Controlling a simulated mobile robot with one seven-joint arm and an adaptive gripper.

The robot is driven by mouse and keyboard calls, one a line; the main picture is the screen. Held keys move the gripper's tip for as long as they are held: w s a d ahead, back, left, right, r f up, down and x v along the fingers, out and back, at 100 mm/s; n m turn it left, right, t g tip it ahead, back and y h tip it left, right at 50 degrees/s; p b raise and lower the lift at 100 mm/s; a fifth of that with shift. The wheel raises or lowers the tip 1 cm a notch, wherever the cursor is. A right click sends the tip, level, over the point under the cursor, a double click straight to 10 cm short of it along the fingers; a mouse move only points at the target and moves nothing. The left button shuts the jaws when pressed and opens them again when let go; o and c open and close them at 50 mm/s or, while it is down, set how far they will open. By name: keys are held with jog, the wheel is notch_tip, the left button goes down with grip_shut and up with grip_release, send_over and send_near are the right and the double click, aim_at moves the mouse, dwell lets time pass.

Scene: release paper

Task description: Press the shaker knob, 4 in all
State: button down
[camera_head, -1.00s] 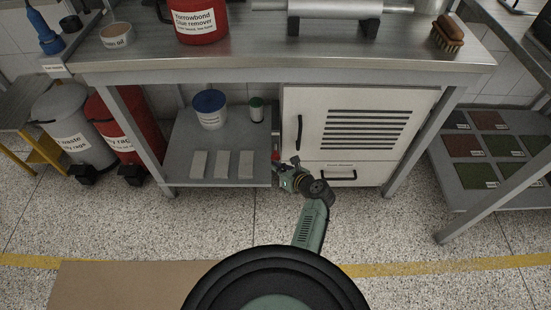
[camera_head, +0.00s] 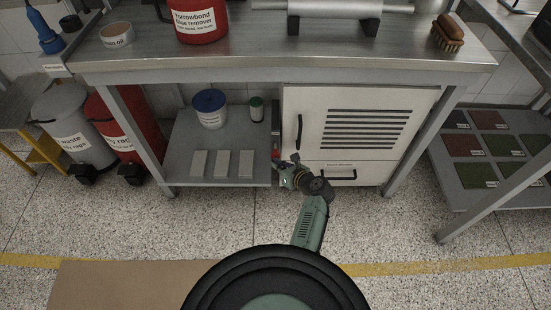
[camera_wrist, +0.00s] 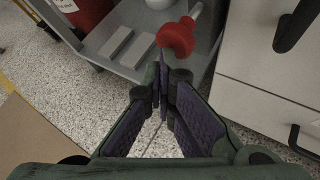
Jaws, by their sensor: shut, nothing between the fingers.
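The red knob (camera_wrist: 178,38) sits on a pale stem and projects from the left side of the white cabinet, near its front. It also shows as a small red spot in the head view (camera_head: 276,154). My gripper (camera_wrist: 163,78) is shut and empty, its fingertips close below and left of the knob in the wrist view. Whether they touch it, I cannot tell. In the head view my gripper (camera_head: 281,167) is just below the knob, in front of the lower shelf's right end.
The white cabinet (camera_head: 310,105) with black handles stands right of the knob. The lower shelf (camera_head: 185,165) holds several pale blocks, a blue-lidded tub (camera_head: 210,108) and a small green-lidded container (camera_head: 257,109). The steel bench top (camera_head: 270,60) overhangs them. The floor in front is open.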

jog(key=shift+w+r, duration=0.1)
jog(key=shift+w, duration=1)
dwell(0.6)
jog(key=shift+s, duration=0.1)
jog(key=s+p, duration=0.3)
jog(key=shift+s, duration=0.4)
dwell(0.4)
jog(key=s+p, duration=0.3)
jog(key=s, duration=0.2)
dwell(0.4)
